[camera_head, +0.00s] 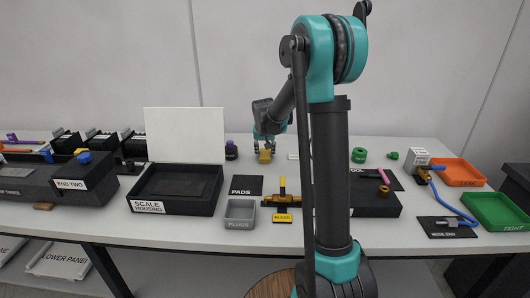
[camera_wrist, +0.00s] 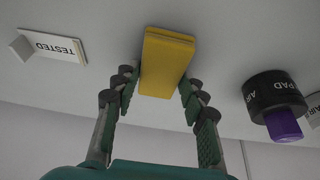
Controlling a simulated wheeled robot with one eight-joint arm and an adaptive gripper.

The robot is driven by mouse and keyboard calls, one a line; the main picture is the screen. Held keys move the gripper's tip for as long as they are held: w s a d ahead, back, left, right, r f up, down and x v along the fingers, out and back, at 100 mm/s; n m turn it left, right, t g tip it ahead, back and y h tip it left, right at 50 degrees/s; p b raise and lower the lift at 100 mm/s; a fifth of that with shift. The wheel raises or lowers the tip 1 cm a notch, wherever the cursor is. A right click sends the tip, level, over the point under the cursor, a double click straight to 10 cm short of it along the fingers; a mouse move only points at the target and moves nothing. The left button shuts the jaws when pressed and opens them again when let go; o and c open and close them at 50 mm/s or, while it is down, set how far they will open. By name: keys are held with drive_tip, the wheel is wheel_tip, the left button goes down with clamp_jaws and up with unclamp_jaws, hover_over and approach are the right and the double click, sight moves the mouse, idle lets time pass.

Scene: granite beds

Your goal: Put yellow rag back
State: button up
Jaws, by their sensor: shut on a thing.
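The yellow rag (camera_head: 265,156) looks like a small folded yellow block. It is at the back of the table in the head view, below my gripper (camera_head: 269,143). In the wrist view the yellow rag (camera_wrist: 167,62) lies between the two fingertips of my gripper (camera_wrist: 160,92). My gripper is shut on the rag, with a finger on each long side. Whether the rag is touching the table or just above it I cannot tell.
A purple-topped black air pad container (camera_wrist: 275,103) stands beside the rag, and a TESTED card (camera_wrist: 50,47) lies on its other side. In front are a black PADS mat (camera_head: 246,186), a grey PLUGS bin (camera_head: 240,222) and a yellow-and-black BLEED fixture (camera_head: 283,200).

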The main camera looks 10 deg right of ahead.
drive_tip(key=shift+f, duration=0.15)
drive_tip(key=o, duration=1.4)
drive_tip(key=v, duration=1.2)
drive_tip(key=shift+w, duration=0.1)
